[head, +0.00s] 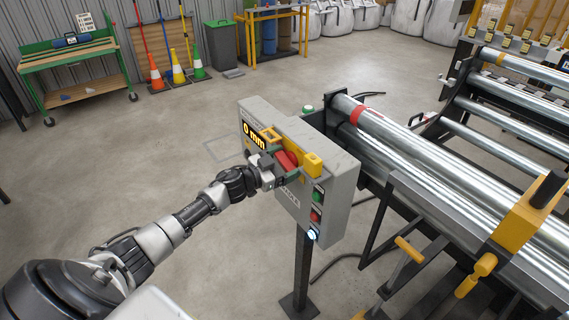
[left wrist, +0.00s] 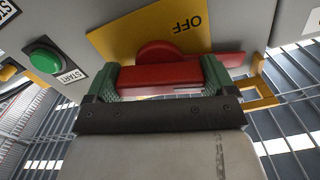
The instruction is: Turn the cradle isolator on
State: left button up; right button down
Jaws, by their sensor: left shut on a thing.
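The cradle isolator is a red handle (head: 288,161) on a yellow plate (head: 299,153), set in the face of a grey control box (head: 345,190) on a post. My left gripper (head: 273,171) is at the box face. In the left wrist view its green-padded fingers (left wrist: 160,80) are shut on the red handle (left wrist: 160,76), one at each side. The handle lies crosswise there. The yellow plate (left wrist: 130,37) shows the word OFF upside down; an ON mark is not visible. My right gripper is not in view.
A lit display (head: 254,136) on the box reads 0 mm. Green (head: 318,196) and red (head: 315,215) buttons sit beside the isolator. Steel rollers (head: 430,165) in a dark frame stand close on the right. The floor (head: 130,160) at left is clear.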

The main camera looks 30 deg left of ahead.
pick_arm(q)
jog(key=m+b, duration=0.1)
jog(key=m, duration=0.2)
jog(key=shift+f+m, duration=0.15)
jog(key=shift+m, duration=0.25)
jog(key=m+b, duration=0.1)
jog(key=m, duration=0.2)
jog(key=shift+m, duration=0.3)
jog(key=m+b, duration=0.2)
jog(key=m, duration=0.2)
jog(key=shift+f, duration=0.1)
jog(key=shift+m+b, duration=0.75)
jog(key=shift+m, duration=0.95)
jog(key=o, duration=0.7)
jog(key=shift+o, duration=0.2)
